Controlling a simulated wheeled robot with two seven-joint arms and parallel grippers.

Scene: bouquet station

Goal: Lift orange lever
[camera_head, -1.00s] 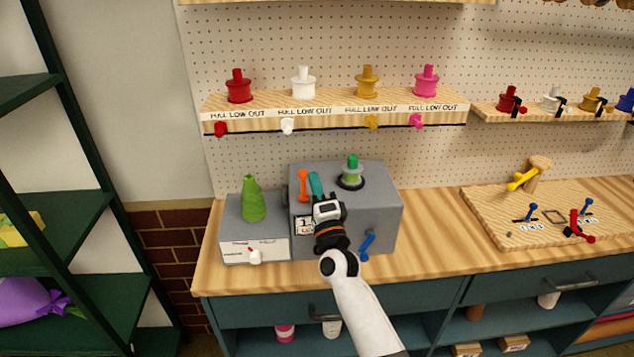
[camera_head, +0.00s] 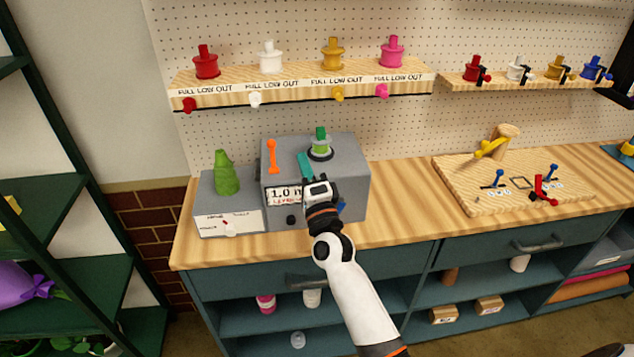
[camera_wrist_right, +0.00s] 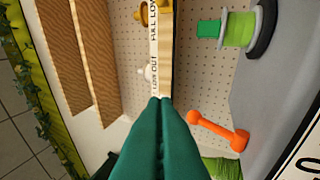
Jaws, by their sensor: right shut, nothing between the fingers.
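The orange lever (camera_head: 272,156) stands upright at the top left front of the grey machine (camera_head: 348,188). In the right wrist view the orange lever (camera_wrist_right: 218,130) lies to the right of the fingers, with a clear gap. My right gripper (camera_head: 303,156) is in front of the machine, its teal fingers to the right of the lever. In the right wrist view the right gripper (camera_wrist_right: 161,100) has its fingers pressed together, with nothing between them. The gripper hides part of the machine's front. My left gripper is out of view.
A green vase-like object (camera_head: 225,176) stands on a smaller grey box (camera_head: 207,220) left of the machine. A green spool (camera_head: 320,146) sits on top of the machine. A blue lever (camera_head: 341,207) is partly hidden by my arm. A shelf (camera_head: 300,91) hangs above.

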